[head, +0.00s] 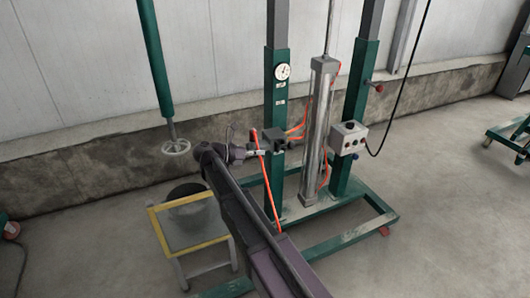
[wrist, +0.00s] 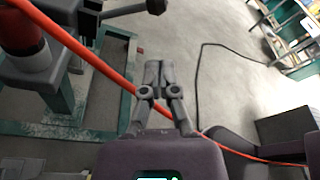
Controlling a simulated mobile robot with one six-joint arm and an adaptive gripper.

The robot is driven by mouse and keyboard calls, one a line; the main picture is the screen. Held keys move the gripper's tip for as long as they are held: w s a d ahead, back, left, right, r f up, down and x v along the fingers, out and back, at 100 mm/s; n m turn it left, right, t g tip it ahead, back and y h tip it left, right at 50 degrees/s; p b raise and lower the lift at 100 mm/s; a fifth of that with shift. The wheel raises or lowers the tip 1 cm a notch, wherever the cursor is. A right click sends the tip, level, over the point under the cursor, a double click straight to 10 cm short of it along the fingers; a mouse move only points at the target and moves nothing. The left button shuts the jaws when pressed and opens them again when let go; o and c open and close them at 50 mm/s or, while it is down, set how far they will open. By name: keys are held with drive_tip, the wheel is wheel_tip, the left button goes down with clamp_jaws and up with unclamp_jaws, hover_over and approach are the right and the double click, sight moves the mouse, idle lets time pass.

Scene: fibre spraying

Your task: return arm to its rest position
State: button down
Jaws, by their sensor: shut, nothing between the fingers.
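My gripper (wrist: 158,68) is shut, its two fingers together and nothing held, in the wrist view. In the head view my arm (head: 255,225) reaches up from the lower right. Its far end is beside the left green post (head: 277,105) of the stand, near a small black fitting (head: 274,139) on that post. The fingers are small there, and I cannot tell whether they touch the fitting. An orange hose passes behind the fingers in the wrist view (wrist: 85,55).
The stand has a metal cylinder (head: 318,130), a gauge (head: 282,72), a grey control box (head: 348,138) and a green base frame (head: 350,235). A yellow-edged stool (head: 153,213) and a dark bucket (head: 187,190) are at left. Floor at right (head: 450,200) is clear.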

drive_tip(key=shift+s+d+f, duration=0.1)
idle(0.3)
drive_tip(key=s+d+f+m+g+y, duration=0.3)
drive_tip(key=s+d+f+m+y, duration=0.3)
drive_tip(key=s+d+f+m, duration=0.5)
drive_tip(key=s+d+f+m+g+y, duration=0.1)
drive_tip(key=s+d+f+m+y, duration=0.1)
drive_tip(key=s+m+y, duration=0.5)
drive_tip(key=s+d+f+m+y, duration=0.2)
drive_tip(key=s+m, duration=0.3)
drive_tip(key=m, duration=0.4)
wheel_tip(320, 180, up, 25)
drive_tip(key=p, duration=2.4)
drive_tip(key=shift+r+p, duration=0.15)
drive_tip(key=shift+p, duration=0.25)
